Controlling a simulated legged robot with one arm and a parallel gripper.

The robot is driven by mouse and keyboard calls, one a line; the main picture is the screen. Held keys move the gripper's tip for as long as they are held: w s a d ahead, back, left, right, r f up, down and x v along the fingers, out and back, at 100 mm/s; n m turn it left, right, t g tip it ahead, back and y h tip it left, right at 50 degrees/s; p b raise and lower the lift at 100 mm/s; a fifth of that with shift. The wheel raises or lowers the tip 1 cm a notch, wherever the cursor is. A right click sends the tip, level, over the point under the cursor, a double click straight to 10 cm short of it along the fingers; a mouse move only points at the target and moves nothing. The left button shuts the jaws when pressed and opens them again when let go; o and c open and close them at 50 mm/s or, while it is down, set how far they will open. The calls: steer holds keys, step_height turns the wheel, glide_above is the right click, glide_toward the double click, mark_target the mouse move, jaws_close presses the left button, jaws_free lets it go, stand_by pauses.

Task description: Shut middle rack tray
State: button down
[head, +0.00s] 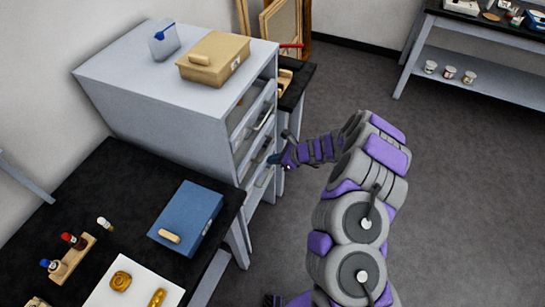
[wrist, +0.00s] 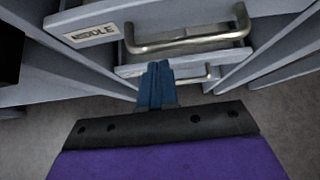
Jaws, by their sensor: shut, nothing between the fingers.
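The grey rack (head: 165,105) stands against the wall, with its tray fronts facing right. The middle tray (wrist: 180,18), labelled "MIDDLE", fills the top of the wrist view. Its curved metal handle (wrist: 188,42) stands out from its front. The tray front appears to stand out past the lower tray (wrist: 180,73); how far it is pulled out is unclear. My gripper (head: 275,159) is close to the rack's front. In the wrist view, my gripper's blue fingers (wrist: 156,82) are shut and empty, below the middle handle and in front of the lower tray. Contact cannot be told.
A tan box (head: 214,60) and a small clear blue container (head: 163,40) stand on the rack. A black table (head: 100,195) in front holds a blue box (head: 187,214) and bottles in a wooden holder (head: 70,258). The floor (head: 450,190) to the right is clear.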

steer(key=d+f+p+v, duration=0.1)
steer(key=p+v, duration=0.2)
steer(key=v, duration=0.9)
steer(key=shift+f, duration=0.25)
steer(key=s+a+r+n+g+h, duration=0.15)
steer(key=s+a+r+n, duration=0.25)
steer(key=s+r+n, duration=0.5)
steer(key=s+a+r+n+g+y, duration=0.1)
steer(key=s+a+r+n+g, duration=0.25)
steer(key=s+r, duration=0.6)
steer(key=s+d+r+n+h, duration=0.4)
steer(key=s+d, duration=0.4)
steer(key=s, duration=0.3)
steer(key=s+d+r+n+h, duration=0.4)
steer(key=s+d, duration=0.5)
steer(key=s, duration=0.3)
steer(key=shift+r+n+h, duration=0.25)
steer(key=shift+n+h, duration=0.2)
steer(key=shift+h, duration=0.1)
steer(key=shift+s+d, duration=0.1)
steer(key=shift+d, duration=0.05)
